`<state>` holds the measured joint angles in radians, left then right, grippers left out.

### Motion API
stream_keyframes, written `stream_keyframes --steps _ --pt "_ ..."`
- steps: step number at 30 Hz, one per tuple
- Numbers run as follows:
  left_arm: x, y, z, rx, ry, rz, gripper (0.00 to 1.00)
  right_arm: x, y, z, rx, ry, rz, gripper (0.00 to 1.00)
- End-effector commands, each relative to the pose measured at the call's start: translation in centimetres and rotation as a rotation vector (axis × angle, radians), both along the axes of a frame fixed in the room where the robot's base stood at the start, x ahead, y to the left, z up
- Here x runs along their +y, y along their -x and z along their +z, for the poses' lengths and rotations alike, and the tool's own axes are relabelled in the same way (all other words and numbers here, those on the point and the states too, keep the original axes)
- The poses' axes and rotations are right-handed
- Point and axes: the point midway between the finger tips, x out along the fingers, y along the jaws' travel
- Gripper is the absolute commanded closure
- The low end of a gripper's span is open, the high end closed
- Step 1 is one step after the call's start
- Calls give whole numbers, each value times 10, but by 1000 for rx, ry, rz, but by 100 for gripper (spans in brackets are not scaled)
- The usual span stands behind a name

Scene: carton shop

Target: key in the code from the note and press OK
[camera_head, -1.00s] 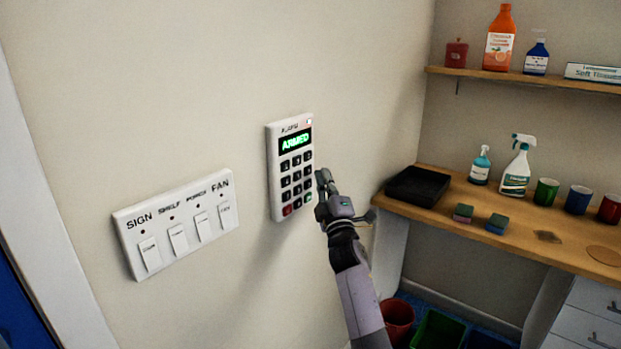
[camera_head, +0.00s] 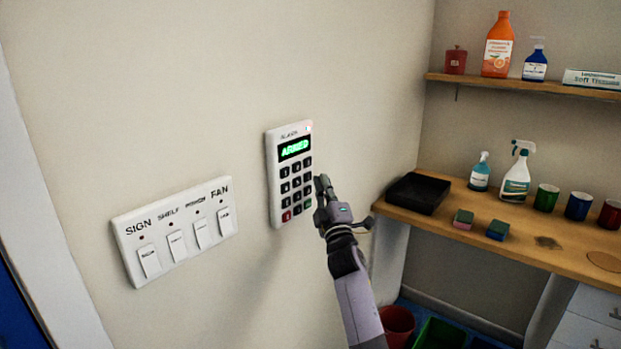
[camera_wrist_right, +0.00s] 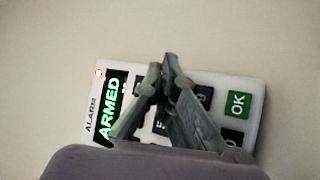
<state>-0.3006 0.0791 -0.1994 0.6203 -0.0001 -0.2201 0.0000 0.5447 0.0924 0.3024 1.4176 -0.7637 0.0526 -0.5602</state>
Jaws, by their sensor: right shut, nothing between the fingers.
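The white alarm keypad (camera_head: 289,174) is mounted on the wall in the middle of the head view. Its display (camera_head: 294,149) reads ARMED in green. It has rows of dark keys, a red key (camera_head: 286,216) at the bottom left and a green key at the bottom right. In the right wrist view the green OK key (camera_wrist_right: 237,104) is clear. My right gripper (camera_head: 323,182) is shut and empty, just right of the keypad; in the wrist view its fingers (camera_wrist_right: 168,62) cover several keys. I cannot tell whether it touches. My left gripper is out of view. No note shows.
A white switch panel (camera_head: 178,231) with labelled rockers is on the wall to the left. A wooden counter (camera_head: 560,252) with a black tray (camera_head: 418,193), sponges, bottles and mugs stands at the right, below a shelf (camera_head: 530,84). Bins are on the floor underneath.

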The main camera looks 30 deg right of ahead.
Motion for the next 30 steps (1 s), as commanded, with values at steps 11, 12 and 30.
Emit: stream_keyframes --steps 11,12,30 --pt "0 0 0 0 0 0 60 0 0 0 0 0 0 100" --pt "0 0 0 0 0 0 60 0 0 0 0 0 0 100" --pt "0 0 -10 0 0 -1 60 5 -9 -1 0 0 0 100"
